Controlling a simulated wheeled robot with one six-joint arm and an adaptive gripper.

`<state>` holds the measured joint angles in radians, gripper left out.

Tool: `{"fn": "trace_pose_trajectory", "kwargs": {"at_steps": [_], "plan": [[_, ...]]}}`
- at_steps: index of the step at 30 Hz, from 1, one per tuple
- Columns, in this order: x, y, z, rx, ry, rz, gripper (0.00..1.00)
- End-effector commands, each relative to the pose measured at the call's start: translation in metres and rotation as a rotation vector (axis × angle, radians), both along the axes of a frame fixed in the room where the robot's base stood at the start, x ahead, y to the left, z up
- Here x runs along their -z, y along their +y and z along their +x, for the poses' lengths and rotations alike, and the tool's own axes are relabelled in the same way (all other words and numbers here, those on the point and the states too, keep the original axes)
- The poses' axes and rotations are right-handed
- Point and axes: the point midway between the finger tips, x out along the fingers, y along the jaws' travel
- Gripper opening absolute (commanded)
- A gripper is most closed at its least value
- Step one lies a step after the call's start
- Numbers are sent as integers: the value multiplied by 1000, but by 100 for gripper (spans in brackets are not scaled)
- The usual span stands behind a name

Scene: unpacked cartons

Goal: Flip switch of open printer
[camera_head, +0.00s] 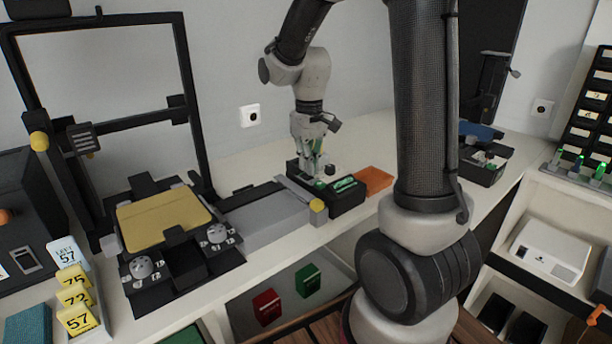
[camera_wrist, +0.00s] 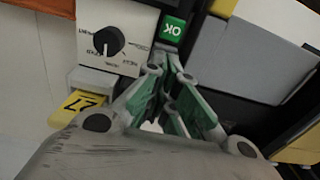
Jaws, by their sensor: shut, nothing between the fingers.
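The open-frame printer (camera_head: 104,120) stands at the left in the head view, with a yellow bed (camera_head: 165,218) and two dials at its front. My gripper (camera_head: 313,172) is shut and empty, pointing down over a small black box with green parts (camera_head: 346,198) at the right end of the printer's grey base. I cannot tell whether the tips touch the tile. No switch is clearly recognisable.
An orange block (camera_head: 374,181) lies right of the black box. A grey block (camera_wrist: 240,60) borders the fingers on the right in the wrist view. The bench behind my gripper is clear.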

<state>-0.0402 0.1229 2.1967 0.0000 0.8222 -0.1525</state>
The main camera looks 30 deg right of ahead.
Motion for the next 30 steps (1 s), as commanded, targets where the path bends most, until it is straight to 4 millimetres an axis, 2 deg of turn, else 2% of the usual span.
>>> {"fn": "trace_pose_trajectory", "kwargs": {"at_steps": [24,30], "plan": [[12,0,0,0,0,0,0],[6,0,0,0,-2,0,0]]}}
